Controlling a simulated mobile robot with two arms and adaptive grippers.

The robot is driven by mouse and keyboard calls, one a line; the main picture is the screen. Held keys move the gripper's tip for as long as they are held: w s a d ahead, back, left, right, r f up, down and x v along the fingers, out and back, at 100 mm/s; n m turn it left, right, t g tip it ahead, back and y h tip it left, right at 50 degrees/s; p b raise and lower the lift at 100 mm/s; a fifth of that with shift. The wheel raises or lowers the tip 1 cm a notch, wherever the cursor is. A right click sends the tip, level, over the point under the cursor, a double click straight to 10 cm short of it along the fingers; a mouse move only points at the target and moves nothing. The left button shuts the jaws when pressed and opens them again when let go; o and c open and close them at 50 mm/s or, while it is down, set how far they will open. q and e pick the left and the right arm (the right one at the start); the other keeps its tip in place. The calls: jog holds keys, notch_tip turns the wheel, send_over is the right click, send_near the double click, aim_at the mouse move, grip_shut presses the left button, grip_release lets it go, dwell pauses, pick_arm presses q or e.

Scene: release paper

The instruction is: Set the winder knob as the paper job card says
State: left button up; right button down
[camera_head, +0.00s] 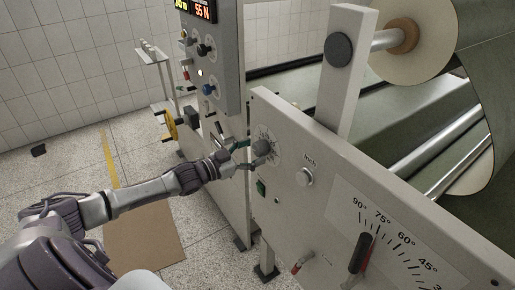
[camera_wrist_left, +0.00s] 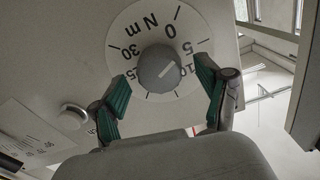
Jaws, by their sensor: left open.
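The winder knob (camera_head: 262,147) is a grey round knob on a white dial on the front panel. In the left wrist view the knob (camera_wrist_left: 159,68) sits on a dial marked N m, with 0, 5, 10, 25 and 30 readable upside down. Its pale pointer line slants to the upper right, roughly toward the 5. My left gripper (camera_head: 243,154) is open at the dial. In the wrist view its green-padded fingers (camera_wrist_left: 161,76) stand either side of the knob, with gaps visible. I cannot identify the job card. My right gripper is not in view.
Right of the dial are an Inch button (camera_head: 306,176) and an angle scale with a black-handled lever (camera_head: 360,252). A green switch (camera_head: 261,188) lies below. A control column (camera_head: 222,90) with a 55 N display stands behind. Paper rolls (camera_head: 415,40) fill the upper right.

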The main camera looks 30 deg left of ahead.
pick_arm(q)
jog(key=shift+x, duration=1.05)
jog(key=c, duration=1.2)
